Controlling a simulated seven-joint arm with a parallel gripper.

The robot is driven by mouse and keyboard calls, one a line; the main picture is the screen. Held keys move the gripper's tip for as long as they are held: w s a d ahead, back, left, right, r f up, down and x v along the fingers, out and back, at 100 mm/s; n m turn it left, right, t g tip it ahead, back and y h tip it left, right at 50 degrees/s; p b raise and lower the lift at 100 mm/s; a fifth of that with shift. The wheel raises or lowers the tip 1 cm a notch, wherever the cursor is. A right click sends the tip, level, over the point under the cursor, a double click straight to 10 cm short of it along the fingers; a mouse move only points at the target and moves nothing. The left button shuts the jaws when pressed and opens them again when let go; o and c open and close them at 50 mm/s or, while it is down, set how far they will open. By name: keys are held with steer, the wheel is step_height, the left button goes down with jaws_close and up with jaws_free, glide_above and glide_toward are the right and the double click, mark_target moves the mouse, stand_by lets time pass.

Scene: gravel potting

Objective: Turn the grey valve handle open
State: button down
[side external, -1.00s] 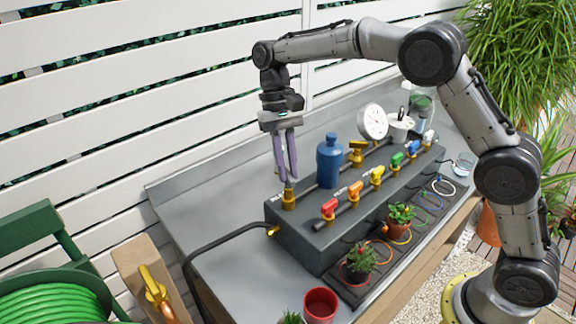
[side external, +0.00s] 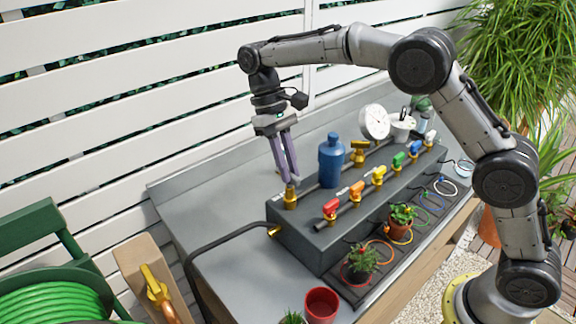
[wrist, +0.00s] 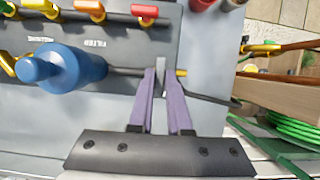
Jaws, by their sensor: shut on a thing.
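The grey valve handle (wrist: 161,65) shows between my fingertips in the wrist view. In the side view it is mostly hidden by the fingers, above a brass valve body (side external: 290,199) at the near left end of the dark manifold box. My gripper (side external: 291,181), with purple fingers, is shut on the handle and leans, its wrist to the upper left of its tips. The gripper also shows in the wrist view (wrist: 161,75).
A blue bottle-shaped canister (side external: 331,160) stands right of my fingers. Coloured valve handles, such as a red one (side external: 331,207), line the front. A white gauge (side external: 375,122) stands behind. A black hose (side external: 220,240) runs left.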

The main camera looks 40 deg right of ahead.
steer(key=shift+r, duration=0.15)
steer(key=c, duration=0.9)
jaws_free()
steer(key=shift+o, duration=0.2)
steer(key=v, duration=0.7)
steer(key=shift+r, duration=0.2)
steer(key=shift+w, duration=0.1)
